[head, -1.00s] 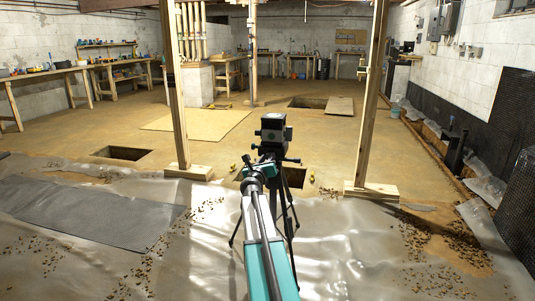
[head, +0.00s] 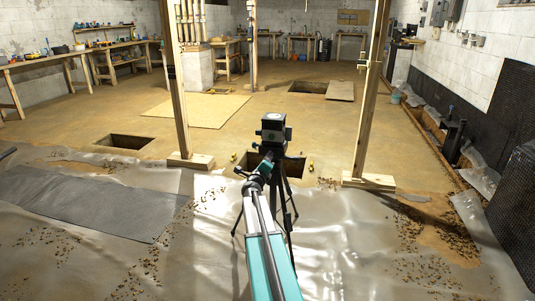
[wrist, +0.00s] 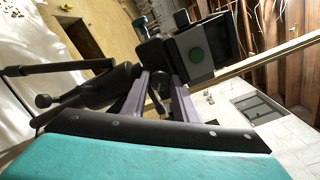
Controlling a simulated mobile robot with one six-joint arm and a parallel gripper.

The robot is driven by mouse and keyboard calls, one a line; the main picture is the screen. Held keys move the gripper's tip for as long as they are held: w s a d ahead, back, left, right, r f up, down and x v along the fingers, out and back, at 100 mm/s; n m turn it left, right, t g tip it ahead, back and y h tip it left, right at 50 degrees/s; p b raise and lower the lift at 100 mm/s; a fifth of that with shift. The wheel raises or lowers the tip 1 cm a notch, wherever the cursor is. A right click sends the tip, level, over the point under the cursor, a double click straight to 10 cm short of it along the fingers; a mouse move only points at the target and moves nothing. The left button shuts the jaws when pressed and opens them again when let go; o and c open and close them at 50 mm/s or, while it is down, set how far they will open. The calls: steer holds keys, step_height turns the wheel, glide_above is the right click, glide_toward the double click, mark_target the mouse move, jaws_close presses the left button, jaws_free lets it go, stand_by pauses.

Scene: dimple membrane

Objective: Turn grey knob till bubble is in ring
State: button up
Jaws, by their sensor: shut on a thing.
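A black boxy instrument (head: 273,132) stands on a dark tripod (head: 289,212) straight ahead in the head view. I cannot make out a bubble or a ring there. My gripper (wrist: 158,78) is at the tripod head just below the instrument. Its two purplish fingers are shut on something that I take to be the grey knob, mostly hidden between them. In the head view my arm covers the gripper's grip.
A square floor pit (head: 284,172) lies behind the tripod. Wooden posts stand on the left (head: 180,110) and right (head: 366,110) of it. Plastic sheeting (head: 345,245) with scattered debris covers the near floor. A tripod handle (wrist: 58,68) sticks out at left in the wrist view.

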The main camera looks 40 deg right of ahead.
steer(key=shift+w+a+f+n+p, duration=0.1)
steer(key=shift+w+n+p, duration=0.05)
steer(key=shift+n+p, duration=4.5)
steer(key=shift+m, duration=0.25)
steer(key=o, duration=1)
steer(key=shift+a, duration=0.1)
